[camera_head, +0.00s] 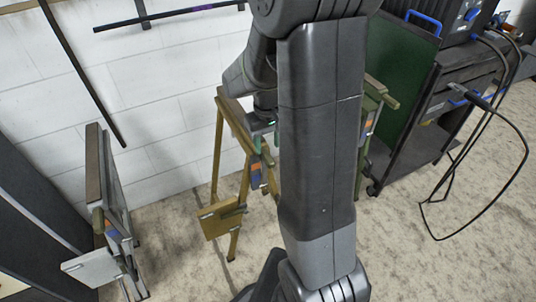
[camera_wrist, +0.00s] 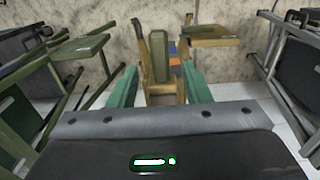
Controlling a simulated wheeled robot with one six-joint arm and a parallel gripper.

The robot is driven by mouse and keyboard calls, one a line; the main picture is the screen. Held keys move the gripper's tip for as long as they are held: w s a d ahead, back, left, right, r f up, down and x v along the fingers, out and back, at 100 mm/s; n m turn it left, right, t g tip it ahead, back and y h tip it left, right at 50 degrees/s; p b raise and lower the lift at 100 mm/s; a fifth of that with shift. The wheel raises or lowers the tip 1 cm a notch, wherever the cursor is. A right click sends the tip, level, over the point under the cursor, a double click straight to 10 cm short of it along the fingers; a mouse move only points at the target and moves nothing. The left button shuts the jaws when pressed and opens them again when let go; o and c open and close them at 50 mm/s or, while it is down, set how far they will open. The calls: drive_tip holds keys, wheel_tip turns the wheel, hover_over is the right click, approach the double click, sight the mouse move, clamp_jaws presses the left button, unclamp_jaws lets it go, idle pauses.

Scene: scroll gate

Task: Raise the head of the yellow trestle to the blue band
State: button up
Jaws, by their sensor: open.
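The yellow trestle (camera_head: 216,160) stands near the wall, left of my arm in the head view. Its head is partly hidden behind my arm and gripper. Orange and blue bands (camera_head: 256,172) show on its upright below the head. In the wrist view, the yellow trestle (camera_wrist: 163,88) lies between and beyond the teal fingers of my gripper (camera_wrist: 160,75). An olive block and the orange and blue marks show there too. My gripper is open, with a finger on each side of the trestle's middle part. I cannot tell whether the fingers touch it.
A grey trestle (camera_head: 93,175) stands at the left and an olive trestle (camera_head: 370,115) behind my arm at the right. A dark cart (camera_head: 425,130) with a looped cable (camera_head: 500,185) is farther right. Carpet (camera_head: 410,260) at the front right is clear.

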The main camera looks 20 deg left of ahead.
sight(268, 156)
wheel_tip(268, 156, down, 5)
drive_tip(key=shift+r, duration=0.1)
idle(0.3)
clamp_jaws()
